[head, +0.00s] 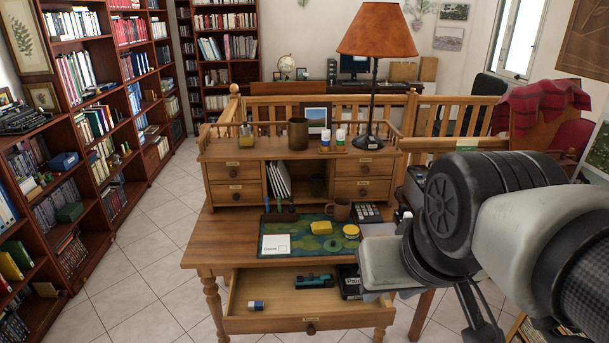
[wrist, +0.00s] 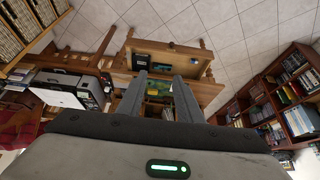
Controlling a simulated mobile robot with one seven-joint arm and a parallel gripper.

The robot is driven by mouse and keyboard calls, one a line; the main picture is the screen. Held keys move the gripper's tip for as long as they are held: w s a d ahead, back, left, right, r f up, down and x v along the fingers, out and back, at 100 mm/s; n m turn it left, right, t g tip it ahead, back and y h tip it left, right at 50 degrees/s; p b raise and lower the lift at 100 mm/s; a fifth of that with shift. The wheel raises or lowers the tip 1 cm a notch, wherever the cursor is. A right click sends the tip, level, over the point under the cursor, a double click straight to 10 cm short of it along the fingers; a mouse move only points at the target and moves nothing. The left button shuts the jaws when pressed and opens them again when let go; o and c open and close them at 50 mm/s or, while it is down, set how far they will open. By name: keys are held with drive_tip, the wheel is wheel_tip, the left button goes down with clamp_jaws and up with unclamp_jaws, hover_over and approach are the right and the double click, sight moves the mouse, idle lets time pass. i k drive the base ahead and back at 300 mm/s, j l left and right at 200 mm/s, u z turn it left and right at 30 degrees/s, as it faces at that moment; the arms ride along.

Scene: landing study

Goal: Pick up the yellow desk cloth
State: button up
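The yellow cloth (head: 321,228) looks like a small folded pad lying on the green patterned desk mat (head: 290,241) on the wooden desk. A round yellow thing (head: 351,231) lies to its right on the mat. My gripper (wrist: 160,77) shows in the wrist view with its two fingers apart and nothing visible between them. The desk shows beyond the fingertips, and they look well short of it. In the head view my arm is at the right, right of the cloth. The cloth cannot be made out clearly in the wrist view.
The desk drawer (head: 300,324) stands open below the mat, holding a teal tool (head: 314,281), a blue-and-white piece (head: 256,305) and a black box (head: 350,282). A brown mug (head: 338,210) and a calculator (head: 367,212) stand behind the cloth. A tall lamp (head: 377,35) rises from the desk hutch.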

sight(321, 227)
drive_tip(key=i, duration=0.95)
